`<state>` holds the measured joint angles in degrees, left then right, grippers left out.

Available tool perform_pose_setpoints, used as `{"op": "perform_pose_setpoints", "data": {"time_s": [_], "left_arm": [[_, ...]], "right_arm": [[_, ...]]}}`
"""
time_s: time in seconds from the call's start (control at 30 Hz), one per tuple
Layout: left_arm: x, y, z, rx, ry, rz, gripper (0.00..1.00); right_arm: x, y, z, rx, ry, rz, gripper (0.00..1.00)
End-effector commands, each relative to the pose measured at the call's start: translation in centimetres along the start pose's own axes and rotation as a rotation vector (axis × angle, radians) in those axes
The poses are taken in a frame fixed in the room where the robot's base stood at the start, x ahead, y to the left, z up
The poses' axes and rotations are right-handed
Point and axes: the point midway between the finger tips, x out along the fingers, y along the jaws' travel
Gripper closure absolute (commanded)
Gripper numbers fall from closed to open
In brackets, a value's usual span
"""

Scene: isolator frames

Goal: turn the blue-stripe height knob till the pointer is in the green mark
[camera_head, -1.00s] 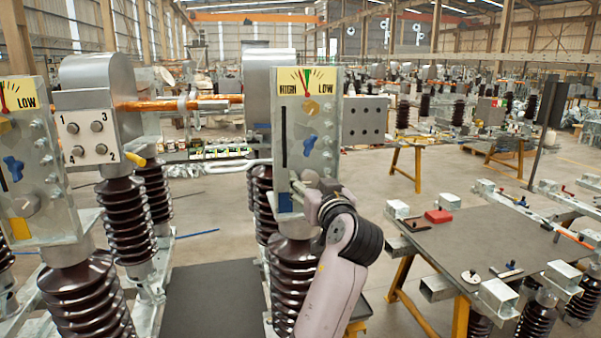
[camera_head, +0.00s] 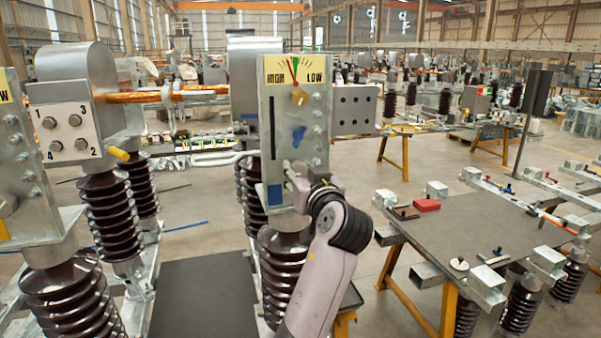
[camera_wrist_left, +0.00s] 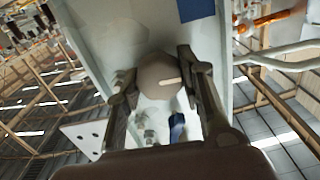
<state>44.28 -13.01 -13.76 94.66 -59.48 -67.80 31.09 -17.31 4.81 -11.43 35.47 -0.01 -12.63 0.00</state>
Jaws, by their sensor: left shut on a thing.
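The grey panel (camera_head: 290,130) stands upright on a brown ribbed insulator. Its yellow HIGH/LOW dial (camera_head: 277,75) has a green mark (camera_head: 294,64) near the top. A thin red pointer shows close to the green, seemingly on its HIGH side; it is too small to tell exactly. The blue stripe (camera_head: 274,195) is low on the panel. My left gripper (camera_head: 298,177) is at the panel's lower part, beside the stripe. In the left wrist view, its fingers (camera_wrist_left: 162,82) are on both sides of the round grey height knob (camera_wrist_left: 153,72), which has a pale line. My right gripper is out of view.
A similar panel (camera_head: 15,150) stands at the left edge. A dark-topped table (camera_head: 470,230) with tools and a red block (camera_head: 427,205) is on the right.

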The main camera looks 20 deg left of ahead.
Motion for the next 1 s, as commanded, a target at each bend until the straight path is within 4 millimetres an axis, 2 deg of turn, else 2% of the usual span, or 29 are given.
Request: {"op": "perform_pose_setpoints", "data": {"time_s": [0.23,0.67,1.0], "left_arm": [[-0.04,0.02,-0.04,0.000,0.001,0.000,0.92],[-0.07,0.10,-0.01,0.093,0.001,0.001,0.93],[-0.07,0.21,-0.11,0.374,0.002,0.002,0.93]], "right_arm": [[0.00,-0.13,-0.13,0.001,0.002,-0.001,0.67],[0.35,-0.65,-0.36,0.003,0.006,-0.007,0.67],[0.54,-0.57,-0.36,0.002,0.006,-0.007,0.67]]}}
